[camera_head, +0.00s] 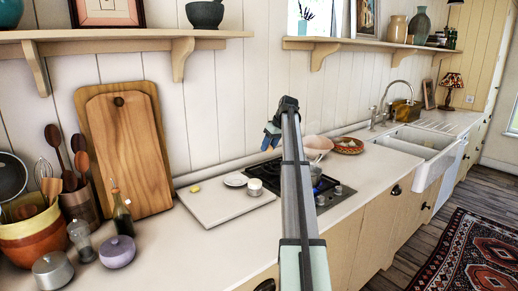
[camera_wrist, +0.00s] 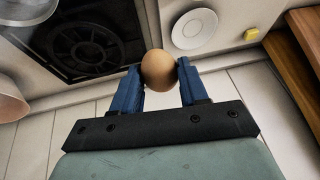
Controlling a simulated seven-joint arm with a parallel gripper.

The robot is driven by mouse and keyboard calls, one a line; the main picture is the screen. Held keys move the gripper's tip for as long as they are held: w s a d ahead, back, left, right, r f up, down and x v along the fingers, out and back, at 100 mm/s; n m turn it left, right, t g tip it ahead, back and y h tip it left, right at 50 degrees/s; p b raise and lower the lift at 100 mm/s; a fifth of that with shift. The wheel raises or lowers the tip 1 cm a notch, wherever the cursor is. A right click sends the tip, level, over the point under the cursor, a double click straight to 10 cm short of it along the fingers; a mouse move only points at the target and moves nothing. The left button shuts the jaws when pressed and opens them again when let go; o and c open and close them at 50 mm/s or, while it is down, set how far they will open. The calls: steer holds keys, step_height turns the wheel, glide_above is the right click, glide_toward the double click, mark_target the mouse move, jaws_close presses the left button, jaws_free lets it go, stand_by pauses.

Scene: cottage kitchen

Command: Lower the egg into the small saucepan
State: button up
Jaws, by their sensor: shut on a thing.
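In the wrist view my gripper (camera_wrist: 160,80) is shut on the egg (camera_wrist: 159,66), a brown egg held between two blue fingers. In the head view my gripper (camera_head: 271,135) is high above the counter near the wall, and I cannot make out the egg there. A small pot, likely the small saucepan (camera_head: 316,173), stands on the hob, partly hidden by my arm. A pale pinkish vessel (camera_head: 319,146) shows behind it.
The black hob (camera_wrist: 90,45) lies left of the egg in the wrist view. A white saucer (camera_head: 235,180), a white cup (camera_head: 254,187) and a yellow piece (camera_head: 194,188) sit on a pale board (camera_head: 225,208). Wooden boards (camera_head: 130,150) lean on the wall. A shelf (camera_head: 120,34) runs above.

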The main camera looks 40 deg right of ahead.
steer(key=s+d+f, duration=0.2)
steer(key=s+d, duration=0.9)
steer(key=d, duration=0.4)
steer(key=shift+s, duration=0.15)
steer(key=shift+f, duration=0.1)
steer(key=shift+w+a, duration=0.1)
steer(key=shift+w, duration=0.3)
steer(key=shift+f, duration=0.1)
stand_by(0.4)
steer(key=shift+f, duration=3.25)
steer(key=shift+f, duration=1.8)
